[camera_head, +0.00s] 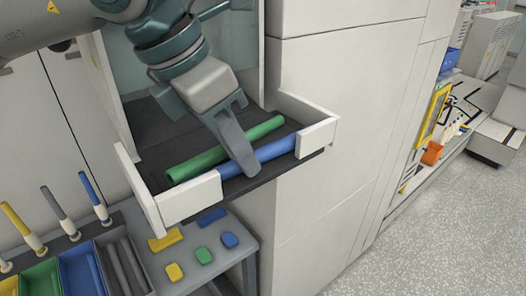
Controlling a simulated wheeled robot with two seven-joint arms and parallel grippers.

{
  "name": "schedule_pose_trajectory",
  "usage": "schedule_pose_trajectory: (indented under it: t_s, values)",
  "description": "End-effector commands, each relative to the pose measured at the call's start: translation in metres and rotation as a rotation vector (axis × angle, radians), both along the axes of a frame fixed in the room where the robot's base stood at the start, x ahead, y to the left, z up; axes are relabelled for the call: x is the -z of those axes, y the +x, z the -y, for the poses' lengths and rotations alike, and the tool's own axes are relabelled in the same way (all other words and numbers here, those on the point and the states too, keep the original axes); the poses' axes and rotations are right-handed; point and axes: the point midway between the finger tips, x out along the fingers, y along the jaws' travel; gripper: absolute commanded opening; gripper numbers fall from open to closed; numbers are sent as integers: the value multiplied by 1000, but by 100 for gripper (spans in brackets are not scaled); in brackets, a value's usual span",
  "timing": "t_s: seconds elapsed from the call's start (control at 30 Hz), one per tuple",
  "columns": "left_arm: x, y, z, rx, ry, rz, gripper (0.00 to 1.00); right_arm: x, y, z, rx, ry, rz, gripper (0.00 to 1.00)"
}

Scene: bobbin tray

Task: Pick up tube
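A green tube (205,161) and a blue tube (276,149) lie side by side in an open drawer tray (190,199), the blue one nearer its front edge. My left gripper (243,163) reaches down into the tray from above. Its visible finger crosses in front of the green tube and its tip is at the blue tube, hiding part of both. Only one finger shows clearly, so I cannot tell whether it is open or shut, or whether it touches the blue tube. My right gripper is not in view.
Below the tray at left, a grey bench (245,244) bears yellow, green and blue pieces, and a rack with coloured bins (78,270) and upright spindles. A white cabinet (330,110) stands right of the tray. The speckled floor at right is clear.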

Motion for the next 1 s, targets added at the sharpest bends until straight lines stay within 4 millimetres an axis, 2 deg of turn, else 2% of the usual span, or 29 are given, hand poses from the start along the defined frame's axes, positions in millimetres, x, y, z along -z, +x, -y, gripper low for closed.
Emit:
schedule_pose_trajectory:
  t_s: [0.1, 0.2, 0.67, 0.83, 0.97, 1.0]
  values:
    - [0, 0, 0, 0, 0, 0, 23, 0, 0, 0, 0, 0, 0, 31]
    - [0, 0, 0, 0, 0, 0, 0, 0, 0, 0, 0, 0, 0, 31]
    - [-5, 0, 0, -2, -1, 2, 0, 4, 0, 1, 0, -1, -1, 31]
    - [-19, 0, 1, -2, -2, 3, 0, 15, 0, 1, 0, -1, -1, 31]
    - [-39, 1, 1, -2, -3, 3, 0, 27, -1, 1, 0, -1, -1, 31]
    - [-43, -4, 9, 3, -1, 5, 0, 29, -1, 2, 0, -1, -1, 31]
